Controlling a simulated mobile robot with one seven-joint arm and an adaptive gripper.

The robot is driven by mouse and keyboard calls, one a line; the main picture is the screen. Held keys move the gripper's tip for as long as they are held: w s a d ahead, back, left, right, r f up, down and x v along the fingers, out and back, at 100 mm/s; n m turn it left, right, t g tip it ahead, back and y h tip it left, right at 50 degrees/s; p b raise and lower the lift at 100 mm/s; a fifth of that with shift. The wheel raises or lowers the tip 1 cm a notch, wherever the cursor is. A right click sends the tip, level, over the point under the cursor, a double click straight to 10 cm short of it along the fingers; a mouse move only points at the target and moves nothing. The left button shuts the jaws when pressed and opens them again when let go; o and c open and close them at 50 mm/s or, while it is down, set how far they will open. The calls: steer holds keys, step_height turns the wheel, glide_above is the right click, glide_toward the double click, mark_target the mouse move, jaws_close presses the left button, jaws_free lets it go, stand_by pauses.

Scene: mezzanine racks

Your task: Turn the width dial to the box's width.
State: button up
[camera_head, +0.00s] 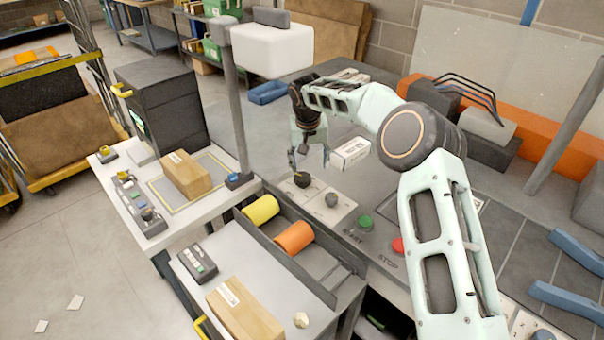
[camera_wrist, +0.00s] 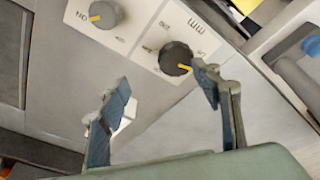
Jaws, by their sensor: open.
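The dark round dial marked MM (camera_wrist: 176,57) sits on a white plate in the wrist view, its yellow pointer toward the lower right; the numbers are too blurred to read. It also shows in the head view (camera_head: 302,180). My gripper (camera_head: 308,162) hangs above the panel, open and empty. In the wrist view its fingers (camera_wrist: 163,80) are spread, the right fingertip overlapping the dial's edge in the picture; contact cannot be told. A cardboard box (camera_head: 185,176) lies inside a yellow outline on the left bench. Another cardboard box (camera_head: 244,309) lies on the front table.
A second dial (camera_head: 331,200), marked NO or ON in the wrist view (camera_wrist: 104,14), is beside the MM dial. A green START button (camera_head: 365,222) and red STOP button (camera_head: 397,245) are nearby. Yellow (camera_head: 262,210) and orange (camera_head: 294,237) rollers and a white carton (camera_head: 350,152) flank the panel.

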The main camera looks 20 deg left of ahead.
mark_target(302, 177)
steer(key=shift+w+a+f+m+t+p, duration=0.25)
steer(key=shift+a+f+m+p, duration=0.35)
steer(key=shift+f, duration=0.5)
steer(key=shift+w+a+f+m+t+p, duration=0.15)
steer(key=shift+w+a+f+m+t, duration=0.15)
steer(key=shift+f+m, duration=0.65)
steer(key=shift+w+a+f+m+t+p, duration=0.25)
steer(key=shift+a+f+m+p, duration=0.25)
steer(key=shift+f, duration=0.75)
steer(key=shift+s, duration=0.1)
steer(key=shift+c, duration=0.4)
steer(key=c, duration=1.1)
steer(key=shift+f+n+b, duration=0.15)
steer(key=shift+n+b, duration=0.1)
steer(key=shift+b, duration=0.35)
steer(key=shift+n+b, duration=0.3)
steer(key=shift+b, duration=0.15)
steer(key=shift+d+n+y+b, duration=0.1)
steer(key=shift+n+y+b, duration=0.4)
steer(key=shift+n, duration=0.5)
